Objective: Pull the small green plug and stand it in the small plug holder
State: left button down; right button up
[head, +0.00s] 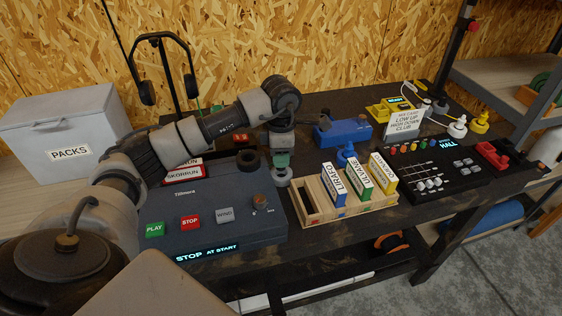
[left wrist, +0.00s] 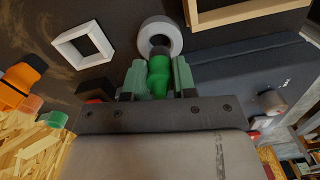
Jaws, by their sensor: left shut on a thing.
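The small green plug (left wrist: 158,75) is upright between the fingers of my left gripper (head: 282,163) in the left wrist view. My left gripper (left wrist: 159,78) is shut on it and points down at the bench behind the wooden card rack. A round grey ring-shaped holder (head: 283,179) stands right under the fingertips; it also shows in the left wrist view (left wrist: 145,41), with a dark hole. The plug's lower end overlaps the hole there. I cannot tell whether it is inside or just above. In the head view the gripper hides most of the plug. My right gripper is not in view.
The dark player box (head: 240,220) stands left of the gripper, the wooden card rack (head: 305,215) to its right. A blue block (head: 345,131) stands behind.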

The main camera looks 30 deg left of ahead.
pick_arm(q)
notch_tip(320, 180, down, 3)
jog(key=shift+r+p, duration=0.2)
jog(key=shift+p, duration=0.15)
jog(key=shift+f, duration=0.55)
jog(key=c, duration=1.2)
grip_release()
pick_arm(e)
jog(key=shift+s+d+r, duration=0.1)
jog(key=shift+s+r, duration=0.15)
jog(key=shift+s, duration=0.35)
